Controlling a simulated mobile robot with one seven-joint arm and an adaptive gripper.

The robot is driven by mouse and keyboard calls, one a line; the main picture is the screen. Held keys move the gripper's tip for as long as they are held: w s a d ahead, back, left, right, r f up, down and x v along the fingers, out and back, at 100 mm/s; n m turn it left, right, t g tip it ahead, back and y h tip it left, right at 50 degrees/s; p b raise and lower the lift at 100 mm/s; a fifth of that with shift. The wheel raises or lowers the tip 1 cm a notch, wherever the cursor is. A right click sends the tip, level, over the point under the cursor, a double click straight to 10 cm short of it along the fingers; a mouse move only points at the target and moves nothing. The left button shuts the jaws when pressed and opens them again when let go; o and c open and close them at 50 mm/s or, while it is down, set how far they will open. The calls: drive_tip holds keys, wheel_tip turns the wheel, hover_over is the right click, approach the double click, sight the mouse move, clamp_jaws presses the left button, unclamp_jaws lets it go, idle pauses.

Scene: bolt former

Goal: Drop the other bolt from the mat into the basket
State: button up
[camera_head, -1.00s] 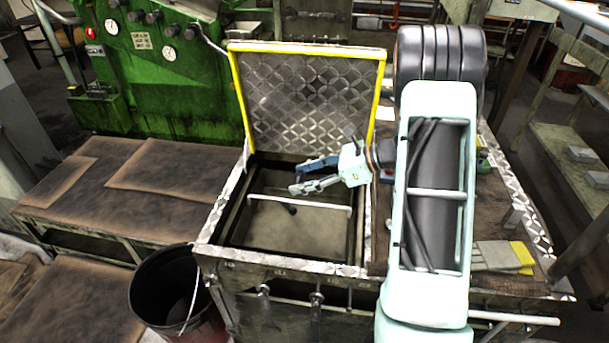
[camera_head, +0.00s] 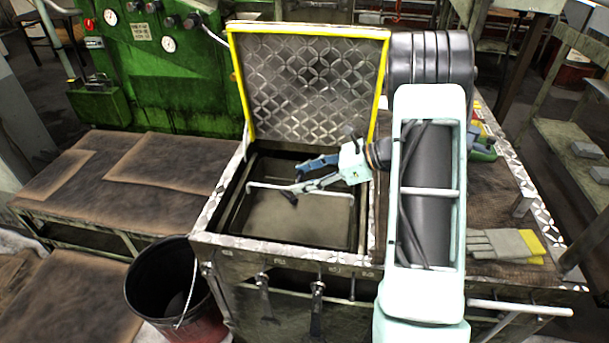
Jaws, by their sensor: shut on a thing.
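My gripper (camera_head: 300,177) reaches left from the arm, over the open box on the bench. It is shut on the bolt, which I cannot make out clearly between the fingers. The basket, with its pale bar handle (camera_head: 330,192), sits inside the box under my gripper. A small dark piece (camera_head: 289,198) shows just below the fingertips; I cannot tell whether it is a bolt in the basket or part of what I hold. The dark brown mat (camera_head: 487,205) lies on the bench top at the right, partly hidden by my arm.
The box's patterned lid (camera_head: 308,85) with a yellow rim stands open behind. Grey and yellow gloves (camera_head: 500,243) lie at the bench's right front. A green and blue object (camera_head: 484,147) lies behind. A black bucket (camera_head: 165,285) stands on the floor at left.

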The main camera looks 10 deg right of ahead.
drive_tip(key=o, duration=1.3)
drive_tip(key=shift+d, duration=0.1)
drive_tip(key=v, duration=1.2)
